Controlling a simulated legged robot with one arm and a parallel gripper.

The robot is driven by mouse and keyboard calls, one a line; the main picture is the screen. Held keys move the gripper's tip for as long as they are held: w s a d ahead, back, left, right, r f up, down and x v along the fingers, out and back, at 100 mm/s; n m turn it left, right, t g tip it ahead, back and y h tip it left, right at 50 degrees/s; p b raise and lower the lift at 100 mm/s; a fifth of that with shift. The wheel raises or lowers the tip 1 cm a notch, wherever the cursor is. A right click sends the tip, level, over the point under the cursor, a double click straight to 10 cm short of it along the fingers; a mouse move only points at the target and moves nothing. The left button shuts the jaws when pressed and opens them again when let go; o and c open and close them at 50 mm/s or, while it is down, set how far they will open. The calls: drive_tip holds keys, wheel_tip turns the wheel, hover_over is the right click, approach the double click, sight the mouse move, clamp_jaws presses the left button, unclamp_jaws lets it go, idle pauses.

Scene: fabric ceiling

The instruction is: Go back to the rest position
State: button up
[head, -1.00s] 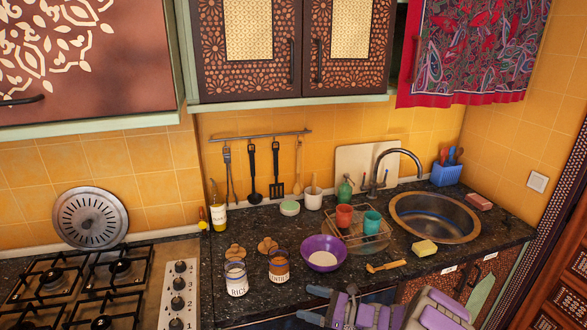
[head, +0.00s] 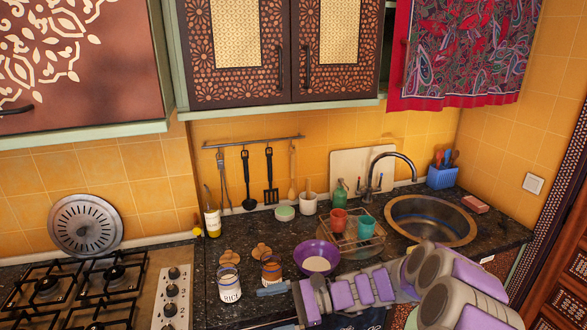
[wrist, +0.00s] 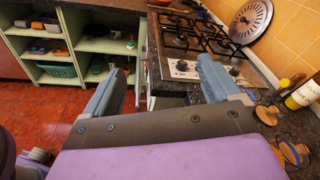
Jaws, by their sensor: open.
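My gripper (head: 270,310) points left in the head view, in front of the counter's front edge. Its two grey-blue fingers are spread, with nothing between them. The open fingers also show in the wrist view (wrist: 160,70), with the red floor and green shelves beyond. My purple and grey arm reaches in from the lower right of the head view and covers part of the counter front.
The dark counter (head: 218,254) holds a rice jar (head: 229,284), a second jar (head: 271,268), a purple bowl (head: 304,254), a dish rack with cups and a sink (head: 431,221). A gas stove (head: 85,290) is at left. Cupboards (head: 280,50) hang above.

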drive_tip(key=s+a+r+n+g+h, duration=0.1)
drive_tip(key=s+r+n+h, duration=0.2)
drive_tip(key=s, duration=0.5)
drive_tip(key=s+r+n+g+h, duration=0.2)
drive_tip(key=s+n+h, duration=0.15)
drive_tip(key=s, duration=0.45)
drive_tip(key=s+d+n+t+h, duration=0.3)
drive_tip(key=s+d+h, duration=0.6)
drive_tip(key=s+d, duration=0.7)
drive_tip(key=shift+s+d+f+n+t+h, duration=0.15)
drive_tip(key=shift+d+f+n+t+h, duration=0.2)
drive_tip(key=shift+d+n, duration=0.7)
drive_tip(key=shift+r, duration=0.1)
drive_tip(key=shift+d, duration=0.3)
